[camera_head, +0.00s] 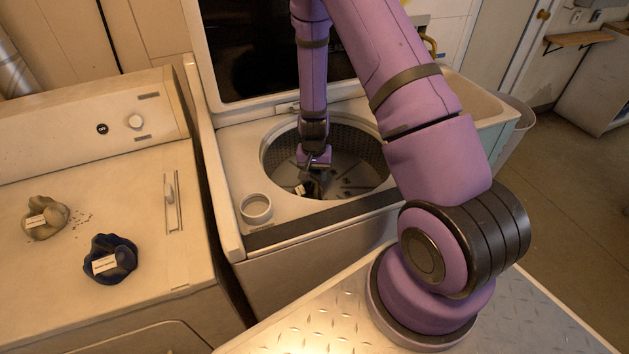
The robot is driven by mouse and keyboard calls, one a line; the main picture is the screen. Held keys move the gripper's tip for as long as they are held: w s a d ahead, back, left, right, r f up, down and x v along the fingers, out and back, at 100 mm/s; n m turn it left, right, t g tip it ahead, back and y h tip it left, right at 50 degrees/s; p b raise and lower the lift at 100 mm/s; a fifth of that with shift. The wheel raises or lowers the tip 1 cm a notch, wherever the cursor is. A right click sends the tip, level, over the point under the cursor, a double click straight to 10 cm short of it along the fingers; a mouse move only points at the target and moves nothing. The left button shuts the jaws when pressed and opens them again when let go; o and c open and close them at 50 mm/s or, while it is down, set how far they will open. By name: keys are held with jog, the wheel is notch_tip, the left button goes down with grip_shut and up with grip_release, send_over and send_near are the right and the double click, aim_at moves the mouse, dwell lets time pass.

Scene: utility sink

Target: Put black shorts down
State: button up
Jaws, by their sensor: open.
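My gripper (312,166) points down inside the open drum of the top-loading washing machine (270,131). It is open, though its fingers are small and dark in this view. The black shorts (314,187) show as a dark bundle with a white tag, low in the drum, right below my gripper. I cannot tell whether the fingers still touch the cloth. Part of the bundle is hidden by the gripper.
A dryer (150,220) stands at the left, with a grey-brown cloth bundle (45,217) and a dark blue one (110,259) on top. The washer's raised lid (262,45) stands behind the drum. A utility sink (485,100) is at the right.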

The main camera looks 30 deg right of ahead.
jog(key=s+a+r+n+t+y, duration=0.1)
jog(key=s+a+r+n, duration=0.15)
jog(key=r, duration=1.45)
jog(key=s+a+r+n+t, duration=0.2)
jog(key=s+a+r, duration=0.2)
jog(key=r, duration=1.4)
jog(key=s+r+n+t, duration=0.1)
jog(key=s+r, duration=0.5)
jog(key=s, duration=0.3)
jog(key=s+a+r+n+t+h, duration=0.1)
jog(key=s+r+n, duration=0.1)
jog(key=s+r, duration=0.4)
jog(key=s, duration=0.4)
jog(key=shift+a+r, duration=0.25)
jog(key=shift+r, duration=0.15)
